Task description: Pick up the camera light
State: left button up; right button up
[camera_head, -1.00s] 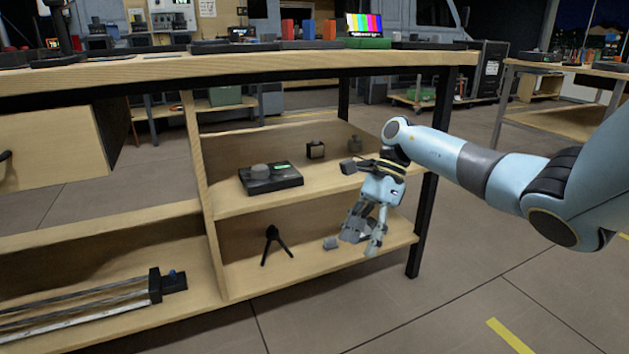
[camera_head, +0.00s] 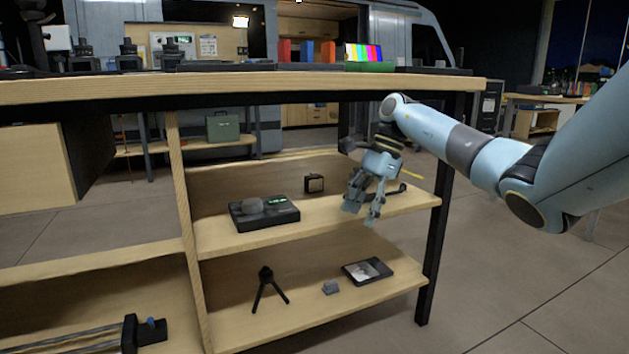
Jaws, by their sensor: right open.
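A small dark box with a pale front, which looks like the camera light (camera_head: 314,183), stands upright near the back of the upper shelf (camera_head: 225,236) under the workbench. My right gripper (camera_head: 362,212) reaches in from the right with its fingers pointing down. It is open and empty at the front right of the upper shelf, right of the box and apart from it. The gripper hides part of the shelf's right side. My left gripper is not in view.
A black device with a grey knob (camera_head: 264,211) sits left of the box. A dark thin item (camera_head: 393,190) lies right of the gripper. The lower shelf holds a small tripod (camera_head: 268,287), a grey block (camera_head: 330,287) and a black tray (camera_head: 367,270). The bench top (camera_head: 230,88) overhangs the shelves.

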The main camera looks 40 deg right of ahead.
aim_at(313, 183)
jog(key=i+l, duration=0.5)
jog(key=l, duration=0.15)
jog(key=i+l, duration=0.45)
jog(key=l, duration=0.2)
